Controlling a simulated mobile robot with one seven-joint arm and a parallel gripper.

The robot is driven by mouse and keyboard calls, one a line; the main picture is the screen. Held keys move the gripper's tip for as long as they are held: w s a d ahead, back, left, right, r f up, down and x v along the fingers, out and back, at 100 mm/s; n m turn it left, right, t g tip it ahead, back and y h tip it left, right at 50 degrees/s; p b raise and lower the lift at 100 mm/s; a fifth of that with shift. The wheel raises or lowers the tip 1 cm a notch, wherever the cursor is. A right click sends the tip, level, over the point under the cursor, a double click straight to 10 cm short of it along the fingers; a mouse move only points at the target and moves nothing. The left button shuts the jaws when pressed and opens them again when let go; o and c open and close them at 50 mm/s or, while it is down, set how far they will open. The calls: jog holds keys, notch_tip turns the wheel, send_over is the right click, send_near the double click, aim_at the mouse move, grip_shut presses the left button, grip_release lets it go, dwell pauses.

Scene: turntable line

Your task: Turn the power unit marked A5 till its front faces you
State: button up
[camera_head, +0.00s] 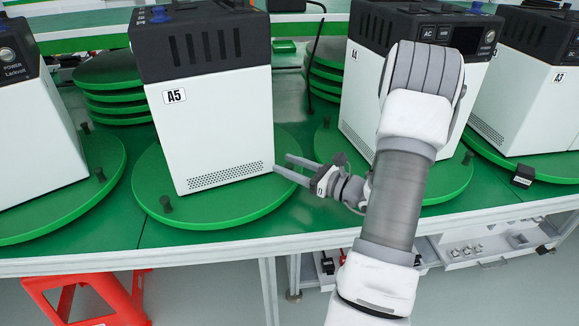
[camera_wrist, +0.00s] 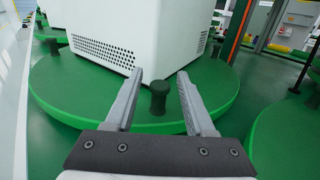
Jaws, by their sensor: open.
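The power unit marked A5 (camera_head: 205,125) is a white box with a dark vented top. It stands upright on a green round turntable (camera_head: 245,212). A white side with the A5 label and a lower grille faces me; no front panel shows on this side. A dark peg (camera_head: 166,204) stands on the disc's near left rim. My gripper (camera_head: 283,164) is open at the disc's right edge, beside the unit's lower right corner. In the wrist view, another dark peg (camera_wrist: 159,97) stands between the open fingers, with the unit (camera_wrist: 105,35) just beyond.
The unit marked A4 (camera_head: 357,100) stands on its own turntable to the right, behind my arm. Another unit (camera_head: 35,130) stands on a disc to the left. Stacked green discs (camera_head: 110,85) lie behind. A red stool (camera_head: 95,298) is below the table edge.

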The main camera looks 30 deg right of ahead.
grip_shut()
dwell(1.4)
